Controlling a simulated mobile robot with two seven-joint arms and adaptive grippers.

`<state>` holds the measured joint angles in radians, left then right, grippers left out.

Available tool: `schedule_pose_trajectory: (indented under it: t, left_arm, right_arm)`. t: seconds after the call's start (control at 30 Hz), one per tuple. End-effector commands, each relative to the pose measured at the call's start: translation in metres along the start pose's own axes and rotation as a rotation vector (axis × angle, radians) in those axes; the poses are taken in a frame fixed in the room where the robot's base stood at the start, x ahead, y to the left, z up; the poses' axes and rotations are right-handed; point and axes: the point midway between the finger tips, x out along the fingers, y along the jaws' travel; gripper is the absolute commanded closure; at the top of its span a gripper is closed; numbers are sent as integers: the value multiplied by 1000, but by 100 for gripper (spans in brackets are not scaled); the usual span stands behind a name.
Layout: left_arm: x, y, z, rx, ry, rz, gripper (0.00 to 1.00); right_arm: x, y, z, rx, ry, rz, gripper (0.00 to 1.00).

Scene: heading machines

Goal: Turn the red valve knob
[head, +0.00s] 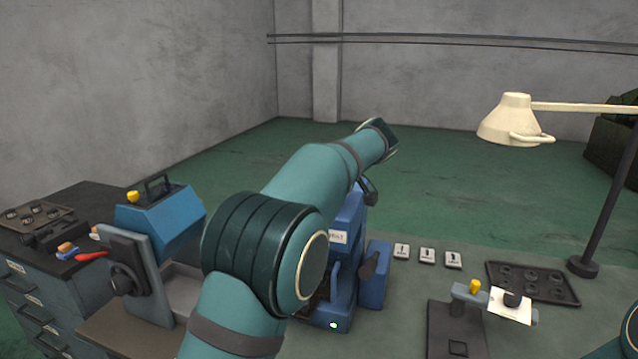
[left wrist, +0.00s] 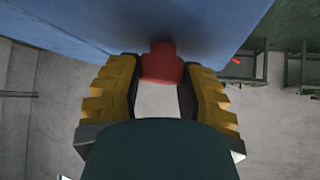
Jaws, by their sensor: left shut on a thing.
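The red valve knob (left wrist: 162,62) shows in the left wrist view, on the underside or face of a blue machine body (left wrist: 90,25). My left gripper (left wrist: 160,72) has its yellow-padded fingers on both sides of the knob and is shut on it. In the head view my left arm reaches over the blue heading machine (head: 346,225); the left gripper and the knob are hidden there. My right gripper is not in view.
A blue machine with a grey plate and handwheel (head: 128,278) stands at the left beside a drawer cabinet (head: 50,290). A cream lamp (head: 515,120), a dark tray (head: 532,283) and a small vise-like fixture (head: 468,295) are at the right. Three small labelled blocks (head: 427,256) lie between.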

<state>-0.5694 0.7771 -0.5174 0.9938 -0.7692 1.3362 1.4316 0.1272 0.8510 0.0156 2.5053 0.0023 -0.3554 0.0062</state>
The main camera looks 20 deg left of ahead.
Motion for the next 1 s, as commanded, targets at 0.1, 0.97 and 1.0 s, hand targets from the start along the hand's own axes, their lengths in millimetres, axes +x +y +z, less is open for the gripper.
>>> schedule_pose_trajectory:
  t: [0.1, 0.97, 1.0]
  left_arm:
    - [2, 0, 2, -9, -3, -17, 96]
    - [0, 0, 1, -15, -2, -18, 28]
    - [-2, 0, 1, -15, -1, -18, 28]
  right_arm:
    - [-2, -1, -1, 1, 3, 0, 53]
    - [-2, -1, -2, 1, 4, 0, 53]
    - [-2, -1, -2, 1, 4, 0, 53]
